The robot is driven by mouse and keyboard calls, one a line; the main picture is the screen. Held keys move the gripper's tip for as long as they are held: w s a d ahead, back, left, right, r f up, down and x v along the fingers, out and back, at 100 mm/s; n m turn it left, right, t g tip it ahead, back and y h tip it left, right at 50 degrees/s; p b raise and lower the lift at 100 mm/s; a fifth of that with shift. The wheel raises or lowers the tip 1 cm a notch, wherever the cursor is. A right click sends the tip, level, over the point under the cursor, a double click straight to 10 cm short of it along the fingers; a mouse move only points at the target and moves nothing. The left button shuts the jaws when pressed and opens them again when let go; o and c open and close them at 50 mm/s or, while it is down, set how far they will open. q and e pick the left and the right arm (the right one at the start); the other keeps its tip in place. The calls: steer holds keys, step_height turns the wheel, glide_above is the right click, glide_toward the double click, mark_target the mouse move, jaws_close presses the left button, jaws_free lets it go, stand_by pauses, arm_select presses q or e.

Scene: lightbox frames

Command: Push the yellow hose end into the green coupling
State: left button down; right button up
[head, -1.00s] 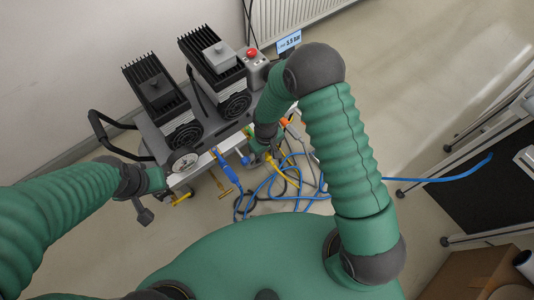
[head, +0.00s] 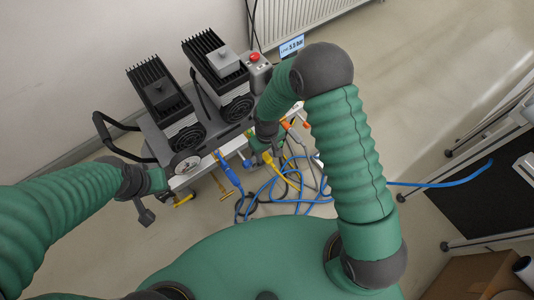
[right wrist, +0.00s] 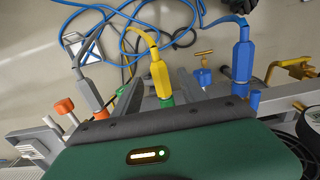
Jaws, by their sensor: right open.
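In the right wrist view the yellow hose end (right wrist: 160,76) lies in line with the green coupling (right wrist: 167,102) and meets its mouth. How deep it sits cannot be told. The yellow hose end (head: 268,158) also shows in the head view, just beyond my right wrist. My right gripper (right wrist: 168,85) is open, with its grey fingers on either side of the yellow hose end. In the head view the right gripper is mostly hidden by its own arm. My left gripper (head: 146,214) hangs at the left, near the cart's front; its jaws are too small to read.
Tangled blue hoses (head: 290,190) cover the floor. The compressor cart (head: 185,178) stands behind.

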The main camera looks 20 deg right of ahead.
step_height(320, 180, up, 14)
steer(key=p, duration=0.4)
steer(key=s+d+r+m+t+p, duration=0.1)
steer(key=s+d+r+m, duration=0.1)
steer(key=s+d+r, duration=0.3)
steer(key=s+d+r+m+t+p, duration=0.1)
steer(key=s+d+r+m+t, duration=0.15)
steer(key=s+r, duration=0.4)
step_height(320, 180, up, 18)
steer(key=w+p, duration=0.1)
steer(key=p, duration=1.6)
steer(key=shift+f+g, duration=0.25)
steer(key=shift+g, duration=0.2)
steer(key=shift+n, duration=0.25)
